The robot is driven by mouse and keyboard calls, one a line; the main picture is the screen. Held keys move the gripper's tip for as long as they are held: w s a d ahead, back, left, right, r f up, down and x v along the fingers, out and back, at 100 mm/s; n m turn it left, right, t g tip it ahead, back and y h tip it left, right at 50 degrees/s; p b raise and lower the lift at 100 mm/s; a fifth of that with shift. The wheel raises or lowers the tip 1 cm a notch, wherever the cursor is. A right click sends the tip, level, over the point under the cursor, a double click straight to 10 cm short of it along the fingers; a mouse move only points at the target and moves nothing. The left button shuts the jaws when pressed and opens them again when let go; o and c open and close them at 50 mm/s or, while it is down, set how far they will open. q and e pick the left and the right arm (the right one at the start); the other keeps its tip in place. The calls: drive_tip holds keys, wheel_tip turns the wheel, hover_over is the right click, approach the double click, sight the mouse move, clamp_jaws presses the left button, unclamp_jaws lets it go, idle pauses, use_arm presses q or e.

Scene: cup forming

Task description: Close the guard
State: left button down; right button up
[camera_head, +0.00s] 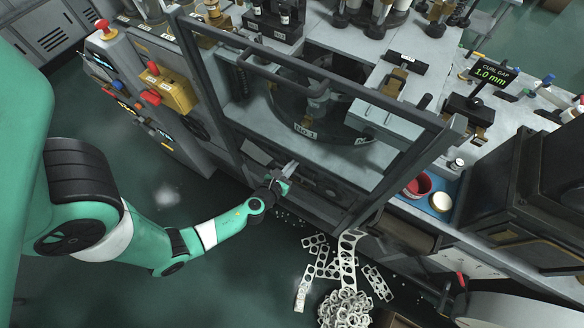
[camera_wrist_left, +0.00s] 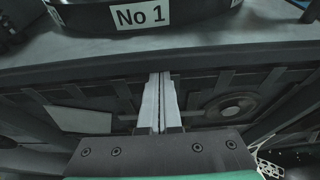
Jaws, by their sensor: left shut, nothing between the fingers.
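The guard (camera_head: 408,165) is a dark-framed panel with a see-through middle at the front of the forming machine in the head view. A thin handle bar runs along its upper part. I cannot tell how far open it stands. My left gripper (camera_head: 290,168) is in front of the machine, near the lower part of the guard frame and well below the handle bar. In the left wrist view the fingers (camera_wrist_left: 160,78) are together and empty, pointing at the machine front below the table edge. I cannot tell whether they touch anything. My right gripper is out of view.
A round turret labelled No 1 (camera_head: 305,131) sits behind the guard; its label also shows in the left wrist view (camera_wrist_left: 139,15). A control panel (camera_head: 120,85) stands at left. Punched metal scrap (camera_head: 345,308) lies on the floor below. The floor at lower left is clear.

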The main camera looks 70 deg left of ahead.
use_arm(q)
wheel_tip(320, 180, down, 5)
drive_tip(key=b, duration=0.6)
drive_tip(key=p+v, duration=0.3)
drive_tip(key=v, duration=0.7)
drive_tip(key=shift+r+p, duration=0.4)
drive_tip(key=shift+r, duration=0.05)
